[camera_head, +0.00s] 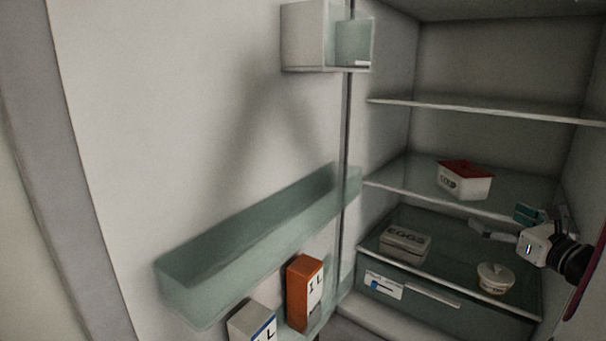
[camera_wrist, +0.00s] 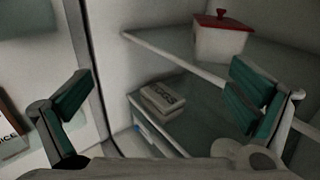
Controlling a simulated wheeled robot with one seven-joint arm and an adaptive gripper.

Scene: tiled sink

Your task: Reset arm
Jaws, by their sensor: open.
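My gripper (camera_head: 508,222) is at the right of the head view, in front of the open fridge's shelves. In the wrist view my gripper (camera_wrist: 158,100) shows its two green-padded fingers spread wide apart, with nothing between them. A white box with a red lid (camera_head: 465,180) stands on the middle glass shelf, beyond my gripper. A white box marked EGGS (camera_head: 405,242) sits on the shelf below, left of my gripper. A small lidded round pot (camera_head: 495,278) stands on that same lower shelf, below my gripper.
The open door at left carries a long glass bin (camera_head: 255,250) and a small box compartment (camera_head: 328,38). An orange carton (camera_head: 304,292) and a white carton (camera_head: 252,324) stand in the lower door rack. The upper glass shelf (camera_head: 480,107) is empty.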

